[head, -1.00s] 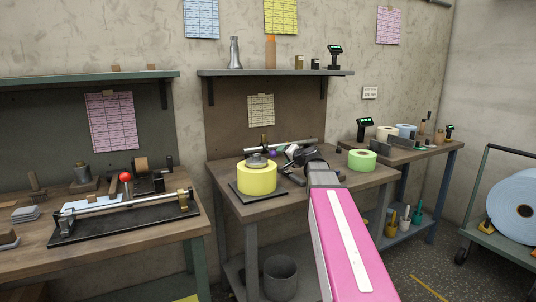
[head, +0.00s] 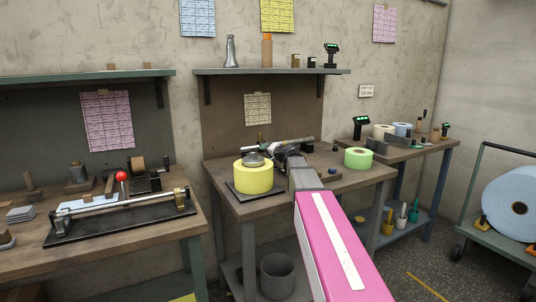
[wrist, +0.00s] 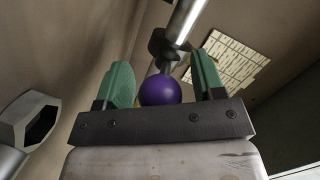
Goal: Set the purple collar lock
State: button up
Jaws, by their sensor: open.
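The purple collar lock shows in the wrist view as a round purple knob (wrist: 160,91) beside a dark collar (wrist: 163,50) on a steel shaft (wrist: 186,20). My gripper (wrist: 163,84) is open, with one green fingertip on each side of the knob and a gap visible on both sides. How deep the knob sits between the fingers is hard to tell. In the head view my gripper (head: 281,150) is at the shaft (head: 300,141) over the middle bench and hides the knob.
A yellow roll (head: 254,179) with a grey hub stands on a black plate just left of my gripper. A green roll (head: 358,158) is to the right on the same bench (head: 225,155). A left bench holds another shaft fixture (head: 120,220) with a red knob.

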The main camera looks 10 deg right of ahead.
grip_shut()
jog(key=shift+r, duration=0.1)
jog(key=shift+w+r+g+h, duration=0.1)
jog(key=shift+r+g+h, duration=0.4)
jog(key=shift+g, duration=0.5)
jog(key=g, duration=0.1)
jog(key=r+g+h, duration=0.1)
jog(key=g, duration=0.1)
jog(key=shift+w+r+m, duration=0.1)
jog(key=shift+w+m, duration=0.15)
jog(key=shift+m, duration=0.05)
jog(key=g, duration=0.1)
jog(key=r+g+h, duration=0.1)
jog(key=g, duration=0.1)
jog(key=shift+w+a, duration=0.2)
jog(key=shift+w, duration=0.2)
jog(key=shift+w+a+r+g+h, duration=0.1)
jog(key=shift+w+r+g+h, duration=0.15)
jog(key=shift+g, duration=0.55)
jog(key=shift+a+r+g+h, duration=0.1)
jog(key=shift+g+h, duration=0.25)
jog(key=shift+g, duration=0.45)
